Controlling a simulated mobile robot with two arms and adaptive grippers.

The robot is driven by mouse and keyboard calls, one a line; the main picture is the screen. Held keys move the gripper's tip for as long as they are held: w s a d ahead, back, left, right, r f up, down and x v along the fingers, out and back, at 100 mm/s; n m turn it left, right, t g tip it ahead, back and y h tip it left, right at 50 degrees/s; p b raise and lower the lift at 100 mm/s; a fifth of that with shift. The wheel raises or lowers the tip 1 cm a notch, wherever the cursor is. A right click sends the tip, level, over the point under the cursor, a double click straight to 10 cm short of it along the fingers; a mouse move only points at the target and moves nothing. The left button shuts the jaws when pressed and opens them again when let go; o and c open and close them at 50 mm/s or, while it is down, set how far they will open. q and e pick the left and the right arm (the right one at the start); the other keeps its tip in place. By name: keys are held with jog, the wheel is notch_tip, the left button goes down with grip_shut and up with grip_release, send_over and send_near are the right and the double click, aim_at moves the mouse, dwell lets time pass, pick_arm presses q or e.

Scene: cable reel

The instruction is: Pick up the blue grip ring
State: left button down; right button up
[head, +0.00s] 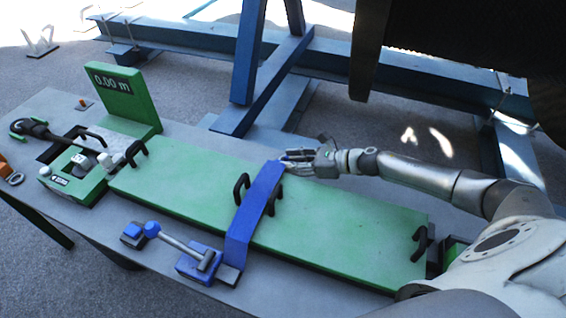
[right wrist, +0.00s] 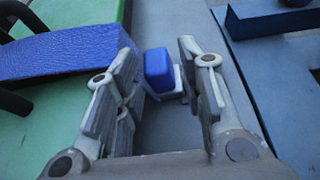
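A small rounded blue block (right wrist: 158,68) on a pale base shows between my right fingertips in the right wrist view; I cannot make out a ring shape, so I cannot tell if it is the blue grip ring. My right gripper (head: 298,158) is beside the far end of a blue strap (head: 253,208) that crosses the long green box (head: 335,218). In the right wrist view, the right gripper's (right wrist: 162,60) fingers are apart, with a clear gap and nothing clamped. The block is hidden in the head view. My left gripper is not in view.
Black handles (head: 240,188) rise from the green box beside the strap. A green display panel (head: 126,98) reads "0.00 m". Blue beams (head: 175,38) stand behind.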

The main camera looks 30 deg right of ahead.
jog(key=shift+x, duration=1.4)
jog(key=shift+c, duration=0.4)
grip_shut()
